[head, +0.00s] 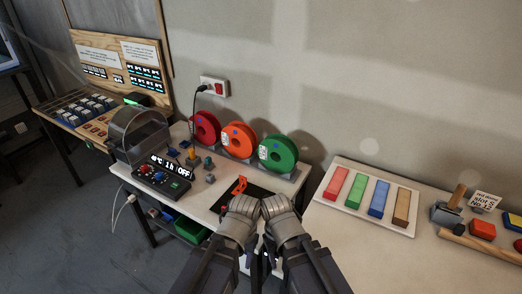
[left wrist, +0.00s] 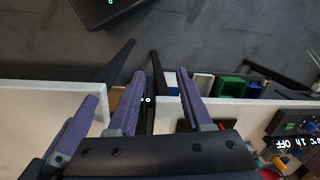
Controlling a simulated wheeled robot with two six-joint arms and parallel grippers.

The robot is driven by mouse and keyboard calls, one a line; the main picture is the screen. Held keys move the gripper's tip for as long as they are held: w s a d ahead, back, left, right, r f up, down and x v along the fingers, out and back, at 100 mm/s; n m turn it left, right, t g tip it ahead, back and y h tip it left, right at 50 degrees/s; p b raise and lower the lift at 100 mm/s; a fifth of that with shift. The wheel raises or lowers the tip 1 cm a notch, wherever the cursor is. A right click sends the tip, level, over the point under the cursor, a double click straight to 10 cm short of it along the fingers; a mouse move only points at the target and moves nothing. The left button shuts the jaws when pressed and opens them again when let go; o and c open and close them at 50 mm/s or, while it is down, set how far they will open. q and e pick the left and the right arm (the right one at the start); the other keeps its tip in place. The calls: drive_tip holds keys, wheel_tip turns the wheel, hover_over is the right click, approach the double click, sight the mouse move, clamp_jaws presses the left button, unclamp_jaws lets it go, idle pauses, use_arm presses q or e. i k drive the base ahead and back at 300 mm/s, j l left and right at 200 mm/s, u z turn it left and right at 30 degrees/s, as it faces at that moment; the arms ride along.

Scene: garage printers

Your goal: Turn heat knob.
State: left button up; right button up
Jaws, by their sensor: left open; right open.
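The dark control panel (head: 160,178) sits at the left on the middle table, below a clear rounded dryer hood (head: 139,130). It has small coloured knobs and a display reading 1h OFF. I cannot tell which knob is for heat. In the left wrist view the panel (left wrist: 297,126) is cut off at the right edge, with a blue knob (left wrist: 311,125). My left gripper (left wrist: 157,88) is open and empty, pointing away from the panel. In the head view my left gripper (head: 251,263) and right gripper (head: 271,262) are low at the table front, fingers partly hidden.
Red (head: 205,128), orange (head: 237,139) and green (head: 278,153) spools stand at the back. An orange piece (head: 237,186) lies by a black plate (head: 246,195). A tray of coloured bars (head: 411,229) is at the right. Small tools stand between panel and spools.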

sight(145, 168)
drive_tip(key=k+j, duration=0.1)
drive_tip(key=j+u, duration=0.1)
drive_tip(key=j, duration=0.35)
drive_tip(key=i+j, duration=0.15)
drive_tip(key=j, duration=0.35)
drive_tip(key=i+u, duration=0.15)
drive_tip(key=i, duration=0.45)
